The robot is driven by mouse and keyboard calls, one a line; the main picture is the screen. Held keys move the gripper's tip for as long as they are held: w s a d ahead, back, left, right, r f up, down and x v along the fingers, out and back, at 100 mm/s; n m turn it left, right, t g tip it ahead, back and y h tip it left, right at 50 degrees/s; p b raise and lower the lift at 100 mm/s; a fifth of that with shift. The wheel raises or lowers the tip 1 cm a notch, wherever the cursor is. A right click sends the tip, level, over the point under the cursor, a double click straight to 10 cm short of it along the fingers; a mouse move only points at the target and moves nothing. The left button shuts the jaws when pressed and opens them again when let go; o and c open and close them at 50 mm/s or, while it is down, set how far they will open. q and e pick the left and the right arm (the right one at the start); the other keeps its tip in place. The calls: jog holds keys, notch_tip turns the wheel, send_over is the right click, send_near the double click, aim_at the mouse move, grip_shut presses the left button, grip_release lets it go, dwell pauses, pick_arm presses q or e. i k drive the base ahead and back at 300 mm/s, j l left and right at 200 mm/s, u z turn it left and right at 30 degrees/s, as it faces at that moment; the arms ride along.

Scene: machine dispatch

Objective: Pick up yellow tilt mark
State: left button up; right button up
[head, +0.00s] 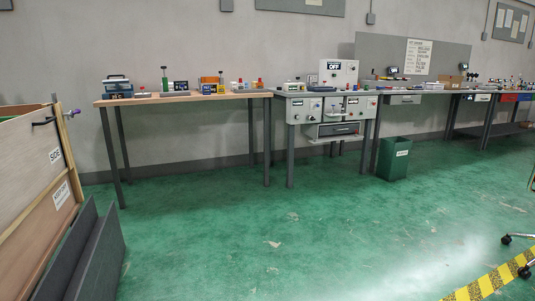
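I cannot pick out a yellow tilt mark for certain. Several small items stand far off on the wooden-topped table (180,98) at the back left, among them a small yellow item (221,89) beside a blue one, too small to identify. Neither of my grippers is in view.
A grey machine bench (300,112) with an "OFF" sign adjoins the table. A green bin (393,158) stands before further benches. A wooden crate (35,160) and dark panels (85,255) are at left. Striped tape (490,283) lies lower right. The middle green floor is clear.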

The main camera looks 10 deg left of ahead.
aim_at(221, 89)
jog(key=i+u, duration=0.4)
jog(key=i, duration=3.8)
jog(key=j+u, duration=0.05)
